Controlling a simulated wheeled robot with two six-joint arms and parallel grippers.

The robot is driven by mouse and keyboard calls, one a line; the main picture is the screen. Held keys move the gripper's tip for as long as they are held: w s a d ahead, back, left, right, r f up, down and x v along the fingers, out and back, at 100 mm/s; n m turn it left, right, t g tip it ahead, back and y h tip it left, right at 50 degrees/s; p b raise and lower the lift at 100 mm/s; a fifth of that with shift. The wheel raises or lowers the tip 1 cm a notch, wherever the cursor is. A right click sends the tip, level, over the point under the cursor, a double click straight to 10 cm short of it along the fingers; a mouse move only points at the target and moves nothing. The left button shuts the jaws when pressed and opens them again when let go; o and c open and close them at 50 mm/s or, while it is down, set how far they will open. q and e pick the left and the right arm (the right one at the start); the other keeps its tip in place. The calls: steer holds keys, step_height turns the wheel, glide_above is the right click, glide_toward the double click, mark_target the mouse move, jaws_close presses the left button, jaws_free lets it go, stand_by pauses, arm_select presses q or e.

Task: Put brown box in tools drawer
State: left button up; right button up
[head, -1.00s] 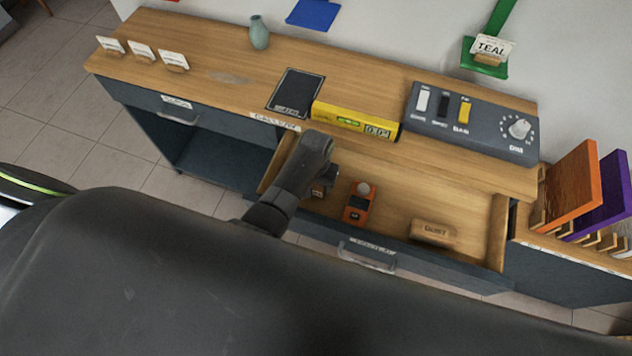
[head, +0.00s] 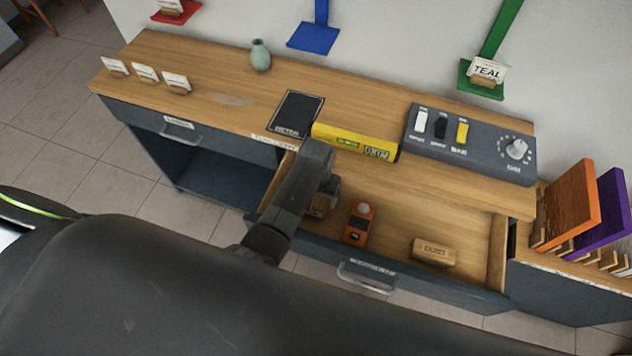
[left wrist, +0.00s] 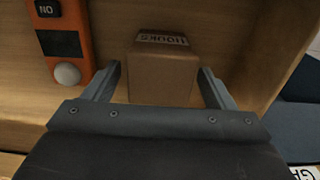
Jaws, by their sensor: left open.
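A brown cardboard box (left wrist: 162,75) marked HOOKS sits on the wooden floor of the open drawer (head: 395,225), near its left end. In the head view the box (head: 317,207) is mostly hidden by my left arm. My left gripper (head: 328,190) is over that end of the drawer. In the left wrist view its two fingers (left wrist: 160,72) are spread on either side of the box, with small gaps showing. The label on the drawer front is too blurred to read. My right gripper is not in view.
An orange meter (head: 359,223) and a wooden DUST block (head: 433,251) lie in the same drawer. On the bench are a yellow level (head: 354,142), a dark switch panel (head: 470,145) and a teal vase (head: 260,55). A closed drawer (head: 185,130) is at the left.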

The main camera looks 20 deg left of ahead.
arm_select(q)
step_height(320, 180, up, 8)
steer(key=shift+f, duration=0.25)
stand_by(0.5)
